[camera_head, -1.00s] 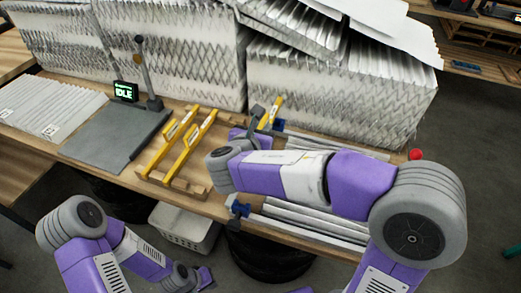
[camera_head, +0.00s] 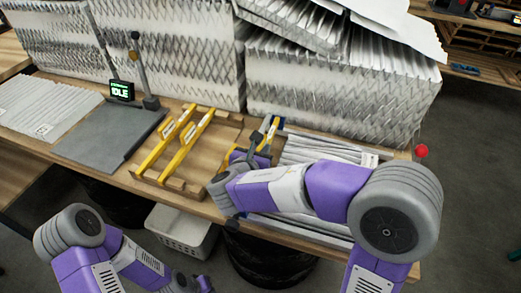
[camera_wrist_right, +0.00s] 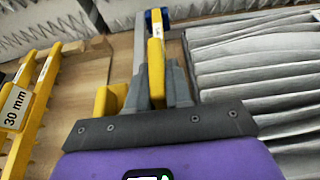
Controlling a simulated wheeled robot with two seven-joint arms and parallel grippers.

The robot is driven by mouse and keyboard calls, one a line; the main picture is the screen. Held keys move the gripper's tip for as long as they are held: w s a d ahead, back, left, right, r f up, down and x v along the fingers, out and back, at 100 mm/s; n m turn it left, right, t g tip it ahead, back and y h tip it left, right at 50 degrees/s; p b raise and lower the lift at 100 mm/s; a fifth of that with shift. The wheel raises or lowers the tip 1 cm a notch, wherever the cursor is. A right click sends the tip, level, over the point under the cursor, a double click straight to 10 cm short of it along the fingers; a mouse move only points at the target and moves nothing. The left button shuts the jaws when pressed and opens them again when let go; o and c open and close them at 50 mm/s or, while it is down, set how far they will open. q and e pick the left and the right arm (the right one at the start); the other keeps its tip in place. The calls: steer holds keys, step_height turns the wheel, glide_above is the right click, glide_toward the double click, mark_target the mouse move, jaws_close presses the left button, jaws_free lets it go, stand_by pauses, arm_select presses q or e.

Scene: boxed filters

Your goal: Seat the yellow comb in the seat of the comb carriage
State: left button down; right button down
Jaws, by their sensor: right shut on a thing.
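My right gripper (camera_head: 262,143) is shut on a yellow comb (camera_head: 271,132), above the right part of the bench. In the right wrist view the comb (camera_wrist_right: 156,70) stands between the grey fingers (camera_wrist_right: 158,88), pointing away from the camera. The comb carriage shows as a grey rail (camera_wrist_right: 139,42) with a blue end (camera_wrist_right: 152,16), close by the comb. Its seat is hidden by the gripper and arm, so I cannot tell whether the comb touches it. My left gripper (camera_head: 204,284) is at the bottom edge; its fingers are not visible.
Two more yellow combs (camera_head: 187,145) lie on a wooden rack (camera_head: 212,118), left of my right gripper. A pleated filter (camera_head: 325,155) lies to the right. Tall filter stacks (camera_head: 335,100) stand behind. A grey plate (camera_head: 105,137) and a display reading IDLE (camera_head: 121,91) are left.

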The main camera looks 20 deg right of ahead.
steer(key=c, duration=1)
jaws_free()
steer(key=shift+c, duration=0.2)
steer(key=shift+a+r, duration=0.1)
steer(key=shift+r, duration=0.15)
steer(key=p+v, duration=0.3)
steer(key=v, duration=0.8)
steer(key=shift+s+a, duration=0.2)
steer(key=shift+s, duration=0.2)
